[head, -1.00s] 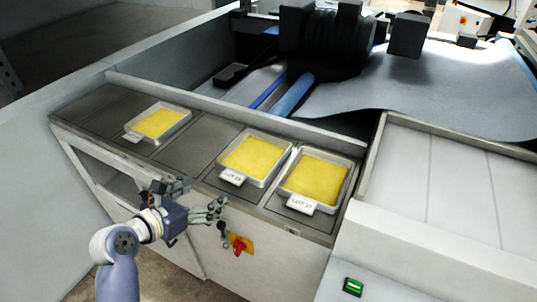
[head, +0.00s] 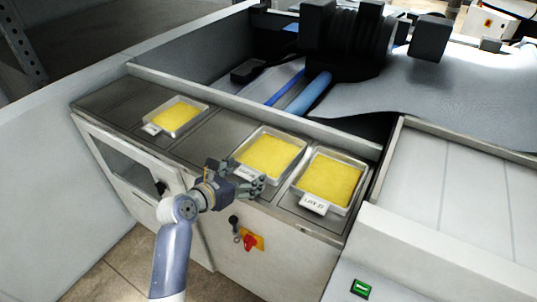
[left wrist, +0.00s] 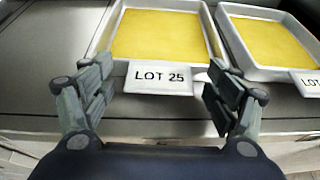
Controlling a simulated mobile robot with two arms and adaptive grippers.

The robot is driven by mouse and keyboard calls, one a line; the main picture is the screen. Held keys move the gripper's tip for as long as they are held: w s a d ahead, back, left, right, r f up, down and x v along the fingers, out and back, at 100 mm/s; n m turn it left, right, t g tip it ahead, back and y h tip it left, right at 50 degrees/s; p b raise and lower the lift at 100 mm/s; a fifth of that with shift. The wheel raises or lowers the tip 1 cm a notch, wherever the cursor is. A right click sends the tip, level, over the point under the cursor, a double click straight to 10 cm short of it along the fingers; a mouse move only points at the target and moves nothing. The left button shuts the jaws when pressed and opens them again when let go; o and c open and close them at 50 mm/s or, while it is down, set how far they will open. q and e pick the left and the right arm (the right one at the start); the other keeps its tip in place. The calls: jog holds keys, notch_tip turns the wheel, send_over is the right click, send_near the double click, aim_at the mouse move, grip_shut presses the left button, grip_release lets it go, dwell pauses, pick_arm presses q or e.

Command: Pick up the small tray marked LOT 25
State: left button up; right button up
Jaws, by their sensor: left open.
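The LOT 25 tray (head: 268,153) is the middle of three small metal trays with yellow contents on the steel counter. In the left wrist view the tray (left wrist: 160,38) lies straight ahead, its white LOT 25 label (left wrist: 158,78) facing me. My left gripper (head: 250,180) is open at the tray's front edge and partly covers the label in the head view. In the left wrist view its fingers (left wrist: 158,95) stand apart on either side of the label, not closed on it. My right gripper is not in view.
Another tray (head: 329,181), its label hard to read, sits close to the right. A third tray (head: 175,116) sits farther left, with bare counter between. A red knob (head: 250,242) and a dark knob are on the cabinet front below. A raised wall runs behind the trays.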

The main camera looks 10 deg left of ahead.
pick_arm(q)
jog(key=shift+w, duration=0.15)
jog(key=c, duration=1.4)
